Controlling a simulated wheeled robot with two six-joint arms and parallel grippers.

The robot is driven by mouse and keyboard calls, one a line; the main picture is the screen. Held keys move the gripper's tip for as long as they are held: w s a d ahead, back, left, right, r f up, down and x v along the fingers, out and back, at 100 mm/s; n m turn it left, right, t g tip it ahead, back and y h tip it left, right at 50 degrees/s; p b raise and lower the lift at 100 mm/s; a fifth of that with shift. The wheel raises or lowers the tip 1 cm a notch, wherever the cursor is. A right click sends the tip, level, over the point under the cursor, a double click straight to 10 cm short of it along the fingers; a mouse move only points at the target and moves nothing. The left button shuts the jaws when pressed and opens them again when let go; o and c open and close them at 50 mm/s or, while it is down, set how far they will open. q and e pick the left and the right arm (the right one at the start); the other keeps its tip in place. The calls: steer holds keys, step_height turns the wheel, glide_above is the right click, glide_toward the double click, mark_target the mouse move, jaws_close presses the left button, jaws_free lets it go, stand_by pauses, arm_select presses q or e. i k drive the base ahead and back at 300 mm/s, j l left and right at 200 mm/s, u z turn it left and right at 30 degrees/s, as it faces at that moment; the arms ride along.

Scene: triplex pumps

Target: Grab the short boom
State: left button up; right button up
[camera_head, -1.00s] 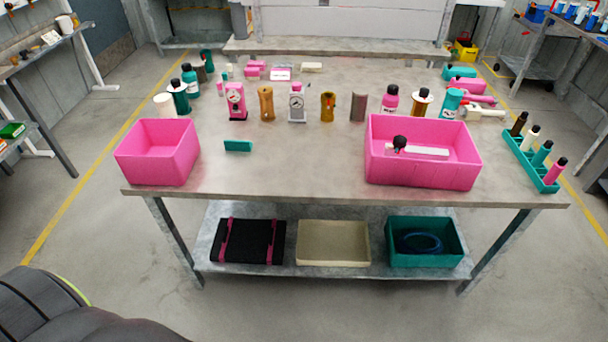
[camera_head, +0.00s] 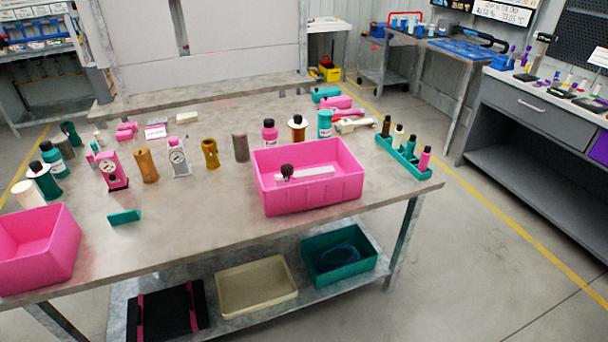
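I cannot tell for certain which thing is the short boom. A white bar (camera_head: 312,173) with a dark round knob (camera_head: 287,170) at its left end lies in the right pink bin (camera_head: 315,202). Longer pink and cream pieces (camera_head: 354,125) lie at the table's far right, partly behind a teal bottle (camera_head: 325,123). Neither of my grippers shows in the head view.
The grey table (camera_head: 195,228) fills the middle. Gauges, bottles and cylinders stand in a row behind the bins. A left pink bin (camera_head: 40,250) and a teal rack (camera_head: 402,160) with several small bottles flank it. Open floor lies to the right.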

mark_target(324, 172)
steer(key=i+l+u, duration=0.3)
steer(key=i+l, duration=0.15)
steer(key=l, duration=0.2)
steer(key=i+l+u, duration=0.1)
steer(key=l, duration=0.3)
steer(key=i+l+u, duration=0.15)
steer(key=i+l, duration=0.1)
steer(key=l, duration=0.1)
